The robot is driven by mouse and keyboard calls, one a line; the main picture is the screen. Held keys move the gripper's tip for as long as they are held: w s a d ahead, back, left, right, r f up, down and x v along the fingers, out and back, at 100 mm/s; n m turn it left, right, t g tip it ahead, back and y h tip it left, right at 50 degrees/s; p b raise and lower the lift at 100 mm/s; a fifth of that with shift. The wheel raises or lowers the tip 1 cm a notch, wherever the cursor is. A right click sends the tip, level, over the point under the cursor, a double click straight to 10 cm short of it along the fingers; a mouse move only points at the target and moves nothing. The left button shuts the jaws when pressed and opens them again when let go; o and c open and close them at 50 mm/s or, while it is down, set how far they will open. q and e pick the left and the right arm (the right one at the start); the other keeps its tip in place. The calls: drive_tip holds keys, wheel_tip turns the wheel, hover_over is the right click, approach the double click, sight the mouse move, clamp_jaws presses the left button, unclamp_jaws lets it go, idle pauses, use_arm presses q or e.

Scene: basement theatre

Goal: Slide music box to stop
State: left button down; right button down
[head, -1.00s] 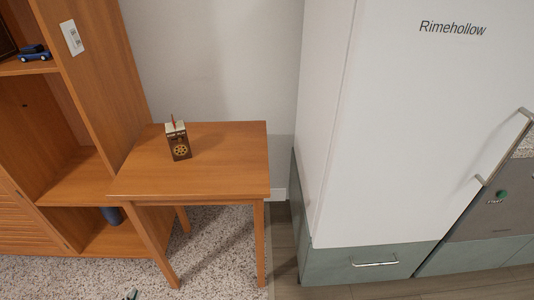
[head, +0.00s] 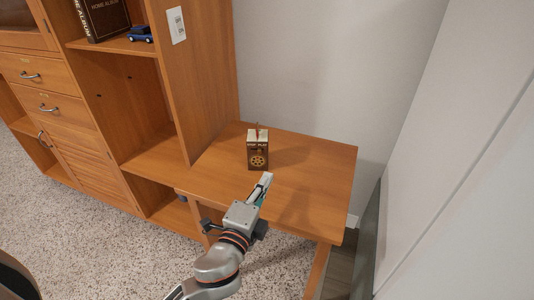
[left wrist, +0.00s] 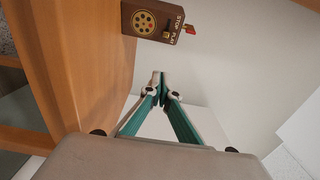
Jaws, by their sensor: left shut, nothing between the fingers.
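The music box (head: 258,150) is a small dark brown box with a light top and a gold wheel on its front. It stands upright on the wooden side table (head: 325,165). The left wrist view shows the music box (left wrist: 152,20) sideways near the top, with "STOP" and "PLAY" lettering and a red piece sticking out. My left gripper (head: 266,180) is shut and empty, in front of the box and apart from it. Its closed fingertips show in the left wrist view (left wrist: 159,76). My right gripper is not in view.
A wooden shelf unit (head: 205,80) stands directly left of the table. It holds a blue toy car (head: 140,34) and a home album (head: 100,18). A white fridge side (head: 450,140) rises at the right. The tabletop around the box is clear.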

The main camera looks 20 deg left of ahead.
sight(264, 158)
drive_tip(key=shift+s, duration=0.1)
use_arm(q)
drive_tip(key=w, duration=0.9)
drive_tip(key=shift+w+d, duration=0.15)
drive_tip(key=shift+w, duration=0.2)
drive_tip(key=a, duration=0.3)
drive_tip(key=shift+s, duration=0.35)
drive_tip(key=shift+s+a, duration=0.1)
drive_tip(key=shift+a, duration=0.25)
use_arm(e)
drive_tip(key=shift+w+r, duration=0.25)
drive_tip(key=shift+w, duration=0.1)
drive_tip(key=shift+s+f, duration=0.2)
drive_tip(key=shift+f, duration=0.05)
